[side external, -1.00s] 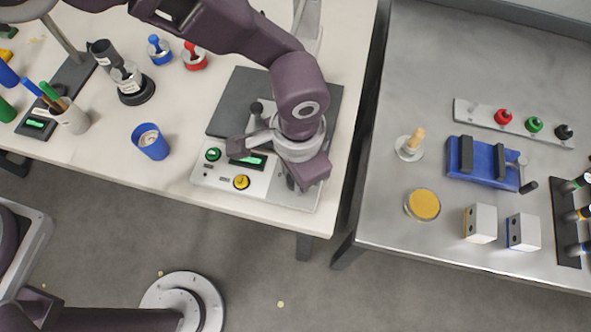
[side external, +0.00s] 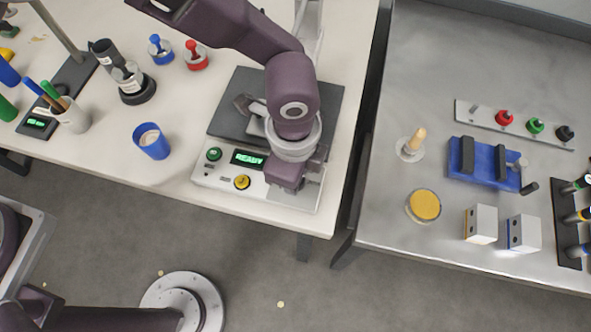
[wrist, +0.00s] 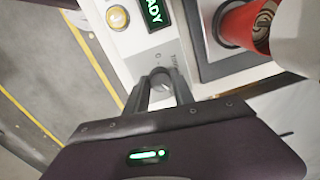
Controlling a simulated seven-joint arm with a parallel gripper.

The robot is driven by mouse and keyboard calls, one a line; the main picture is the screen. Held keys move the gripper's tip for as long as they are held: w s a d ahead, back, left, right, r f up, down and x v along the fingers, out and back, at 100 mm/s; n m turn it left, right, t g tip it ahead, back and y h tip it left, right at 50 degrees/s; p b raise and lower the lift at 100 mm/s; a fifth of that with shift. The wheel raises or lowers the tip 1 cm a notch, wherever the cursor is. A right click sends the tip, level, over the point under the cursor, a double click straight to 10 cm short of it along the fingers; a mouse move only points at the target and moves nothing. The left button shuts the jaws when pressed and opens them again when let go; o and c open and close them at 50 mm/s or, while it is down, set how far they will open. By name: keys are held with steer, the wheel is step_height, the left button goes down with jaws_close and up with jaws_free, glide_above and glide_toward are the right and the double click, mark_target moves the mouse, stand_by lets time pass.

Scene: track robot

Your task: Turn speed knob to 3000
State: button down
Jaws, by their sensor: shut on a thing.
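The white device (side external: 205,174) stands at the front right of the left table. Its display (side external: 247,158) glows green with READY, and part of it shows in the wrist view (wrist: 153,12). My gripper (wrist: 162,88) is shut on this knob, with a finger on each side. In the side view my gripper (side external: 286,182) is over the panel's right part and hides the knob. Its pointer and scale cannot be read.
A blue cup (side external: 151,142) is left of the device. A gap separates the right steel table (side external: 400,80).

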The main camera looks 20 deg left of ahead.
steer(key=shift+m, duration=1.1)
steer(key=c, duration=1.1)
jaws_free()
step_height(320, 180, up, 7)
steer(key=shift+s+r, duration=0.1)
